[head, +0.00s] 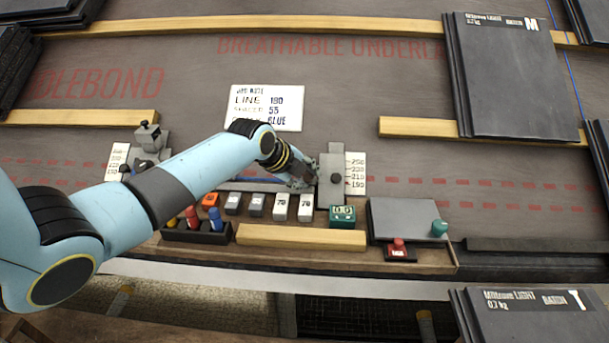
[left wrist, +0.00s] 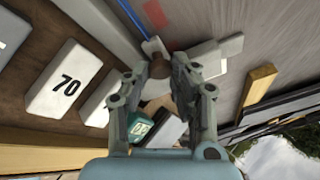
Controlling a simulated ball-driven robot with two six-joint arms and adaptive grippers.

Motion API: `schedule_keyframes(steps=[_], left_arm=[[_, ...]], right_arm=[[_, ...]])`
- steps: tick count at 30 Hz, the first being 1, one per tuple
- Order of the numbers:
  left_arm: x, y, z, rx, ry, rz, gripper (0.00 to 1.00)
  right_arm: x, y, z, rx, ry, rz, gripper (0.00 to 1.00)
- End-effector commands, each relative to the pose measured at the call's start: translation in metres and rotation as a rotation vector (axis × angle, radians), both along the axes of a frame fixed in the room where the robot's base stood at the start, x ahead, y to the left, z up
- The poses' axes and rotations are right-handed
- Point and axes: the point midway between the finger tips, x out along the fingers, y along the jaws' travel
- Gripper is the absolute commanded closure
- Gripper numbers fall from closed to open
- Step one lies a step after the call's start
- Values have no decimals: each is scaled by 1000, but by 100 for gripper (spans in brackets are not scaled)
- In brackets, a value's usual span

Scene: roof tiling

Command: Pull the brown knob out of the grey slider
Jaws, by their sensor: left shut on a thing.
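My left gripper (head: 306,176) comes in from the left and is at the slider's left side. In the left wrist view, the gripper (left wrist: 158,66) is closed on a small brownish piece, which looks like the brown knob (left wrist: 155,47), close to the grey slider (left wrist: 205,58). The fingers hide part of it, and I cannot tell whether it is still seated in the slider. My right gripper is not in view.
A job note (head: 266,108) is above. A second grey fixture (head: 150,138) stands at left. Dark slates (head: 515,75) are stacked at right.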

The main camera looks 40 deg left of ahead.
Motion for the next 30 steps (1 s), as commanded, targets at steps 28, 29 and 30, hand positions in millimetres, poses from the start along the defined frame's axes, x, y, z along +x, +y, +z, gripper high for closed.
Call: schedule_keyframes(steps=[28, 29, 30], left_arm=[[-23, 38, 0, 0, -1, 0, 67], [-23, 38, 0, 0, -1, 0, 67], [-23, 38, 0, 0, -1, 0, 67]], right_arm=[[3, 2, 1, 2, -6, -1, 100], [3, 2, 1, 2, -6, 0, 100], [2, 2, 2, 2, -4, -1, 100]])
